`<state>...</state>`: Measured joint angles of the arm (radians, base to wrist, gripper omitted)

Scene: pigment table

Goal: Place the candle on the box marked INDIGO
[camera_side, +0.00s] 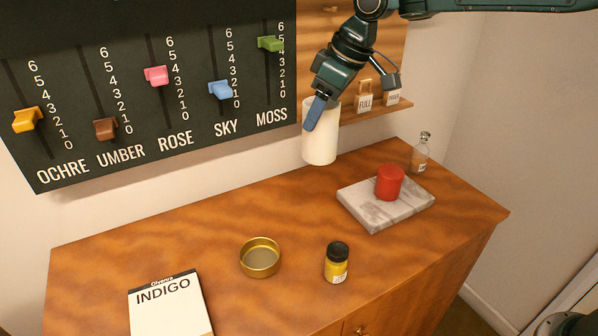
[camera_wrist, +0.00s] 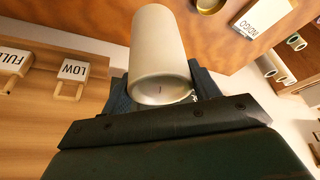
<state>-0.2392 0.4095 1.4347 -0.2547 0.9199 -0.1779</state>
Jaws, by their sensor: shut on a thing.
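The candle (camera_side: 320,145) is a white cylinder held upright in my gripper (camera_side: 316,112), in the air above the back of the wooden cabinet. My gripper is shut on it; one blue finger shows across its side. In the wrist view the candle (camera_wrist: 158,45) sits between the fingers, with a small dark wick at its near end. The box marked INDIGO (camera_side: 170,310) is white with a dark top strip and lies flat at the cabinet's front left, well away from the candle. Its corner also shows at the top right of the wrist view (camera_wrist: 258,18).
A brass dish (camera_side: 260,258) and a yellow jar with black lid (camera_side: 337,263) stand between. A red cylinder (camera_side: 390,182) stands on a marble slab (camera_side: 365,213), a glass bottle (camera_side: 420,155) behind it. A slider board (camera_side: 150,60) and a shelf with tags (camera_side: 366,100) are behind.

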